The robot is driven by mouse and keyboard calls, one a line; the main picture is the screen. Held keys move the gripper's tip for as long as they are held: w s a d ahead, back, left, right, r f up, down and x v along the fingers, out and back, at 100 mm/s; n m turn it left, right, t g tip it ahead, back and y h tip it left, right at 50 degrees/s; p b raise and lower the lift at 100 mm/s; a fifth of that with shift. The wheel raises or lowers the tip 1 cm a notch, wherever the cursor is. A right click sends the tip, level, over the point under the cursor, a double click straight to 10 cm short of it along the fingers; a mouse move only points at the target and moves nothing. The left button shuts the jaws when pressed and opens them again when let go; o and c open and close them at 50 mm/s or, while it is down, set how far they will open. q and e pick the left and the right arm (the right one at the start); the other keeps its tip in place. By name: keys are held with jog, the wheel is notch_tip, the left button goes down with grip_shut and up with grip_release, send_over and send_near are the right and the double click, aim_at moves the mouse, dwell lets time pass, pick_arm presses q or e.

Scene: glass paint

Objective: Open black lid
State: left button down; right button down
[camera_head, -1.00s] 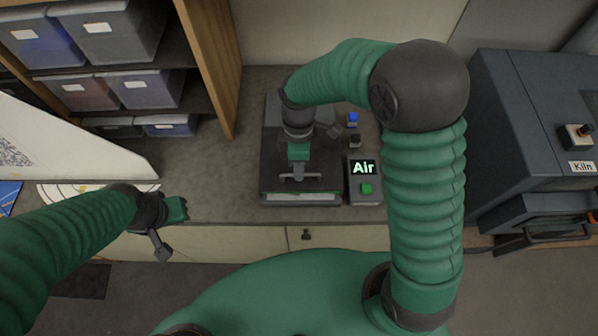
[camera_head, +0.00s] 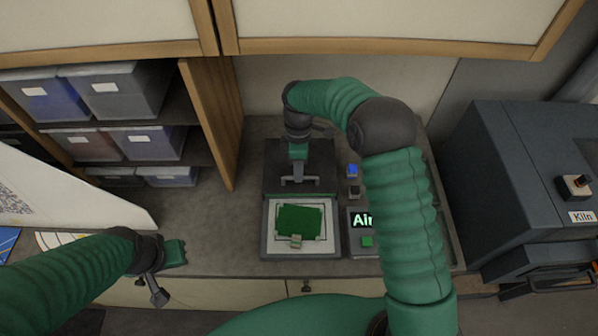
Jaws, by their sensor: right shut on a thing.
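The black lid (camera_head: 272,177) is raised at the back of its machine in the middle of the counter. Below it the pale bed (camera_head: 273,240) is uncovered, with a green sheet (camera_head: 300,220) and a small tan piece on it. My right gripper (camera_head: 299,181) is shut on the lid at its front edge; the fingers hide the part held. My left gripper (camera_head: 160,280) is away to the left, over the counter's front edge and apart from the machine. Its fingers show too poorly to tell their state.
A control box (camera_head: 367,242) marked "Air" with a green button stands right of the machine, partly behind my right arm. A dark kiln (camera_head: 515,165) is at the far right. Shelves with bins (camera_head: 140,143) stand at the left. Counter left of the machine is clear.

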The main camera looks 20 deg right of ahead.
jog(key=shift+s+a, duration=0.1)
jog(key=shift+s, duration=0.05)
jog(key=c, duration=1.9)
grip_release()
jog(key=shift+c, duration=0.2)
jog(key=o, duration=0.4)
jog(key=shift+o, duration=0.2)
jog(key=shift+a, duration=0.1)
jog(key=r+b, duration=0.2)
jog(key=shift+w+r, duration=0.2)
jog(key=shift+r, duration=0.1)
jog(key=s+a+r+b, duration=0.1)
jog(key=s+a+b, duration=0.1)
jog(key=s, duration=0.5)
jog(key=s+a+r+b, duration=0.1)
jog(key=s+b, duration=0.3)
jog(key=s, duration=0.4)
jog(key=shift+s+a+r, duration=0.15)
jog(key=shift+s+a, duration=0.15)
jog(key=shift+a, duration=0.35)
